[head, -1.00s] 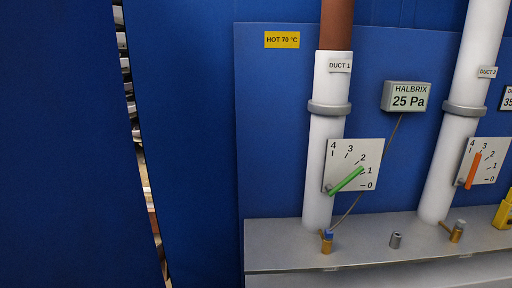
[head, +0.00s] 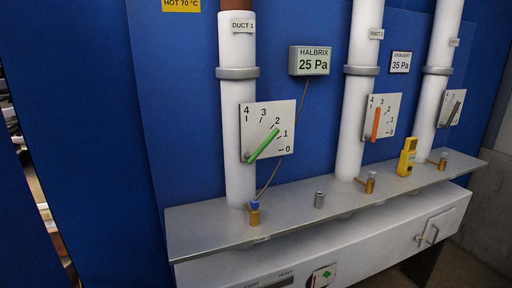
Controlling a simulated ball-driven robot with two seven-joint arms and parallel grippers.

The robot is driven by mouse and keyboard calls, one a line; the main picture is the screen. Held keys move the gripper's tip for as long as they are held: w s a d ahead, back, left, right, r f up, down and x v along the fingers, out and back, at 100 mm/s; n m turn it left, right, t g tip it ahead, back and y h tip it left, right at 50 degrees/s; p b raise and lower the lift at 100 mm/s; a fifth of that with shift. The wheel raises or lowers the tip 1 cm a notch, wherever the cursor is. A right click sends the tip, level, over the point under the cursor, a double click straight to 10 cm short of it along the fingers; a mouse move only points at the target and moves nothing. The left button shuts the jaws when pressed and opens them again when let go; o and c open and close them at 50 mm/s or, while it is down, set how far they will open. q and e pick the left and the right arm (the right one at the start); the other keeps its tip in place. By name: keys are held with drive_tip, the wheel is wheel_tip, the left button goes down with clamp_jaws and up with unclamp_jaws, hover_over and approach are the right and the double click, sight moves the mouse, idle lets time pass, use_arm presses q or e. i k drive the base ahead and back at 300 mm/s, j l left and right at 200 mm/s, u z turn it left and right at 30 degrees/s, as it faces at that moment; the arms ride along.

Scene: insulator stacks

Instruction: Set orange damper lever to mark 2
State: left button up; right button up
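The orange damper lever (head: 376,124) is on a white dial plate (head: 391,104) with marks 0 to 4, fixed to the middle white duct (head: 356,110), labelled DUCT 2. The lever stands nearly upright, pointing up close to mark 3. A green lever (head: 263,145) on the DUCT 1 plate points between marks 1 and 2. A dark grey lever (head: 453,113) sits on the plate of the right duct. Neither of my grippers is in view.
A grey shelf (head: 200,230) runs below the ducts. It bears brass fittings (head: 254,214), a small metal cylinder (head: 319,199) and a yellow handheld device (head: 407,157). A cabinet with a door handle (head: 430,235) is beneath. Gauge boxes (head: 310,61) hang behind.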

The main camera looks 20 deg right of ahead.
sight(372, 139)
drive_tip(key=l+z, duration=0.1)
drive_tip(key=z, duration=0.4)
drive_tip(key=i+z, duration=0.1)
drive_tip(key=z, duration=0.35)
drive_tip(key=l+z, duration=0.15)
drive_tip(key=z, duration=0.35)
drive_tip(key=i+l, duration=0.35)
drive_tip(key=i, duration=0.1)
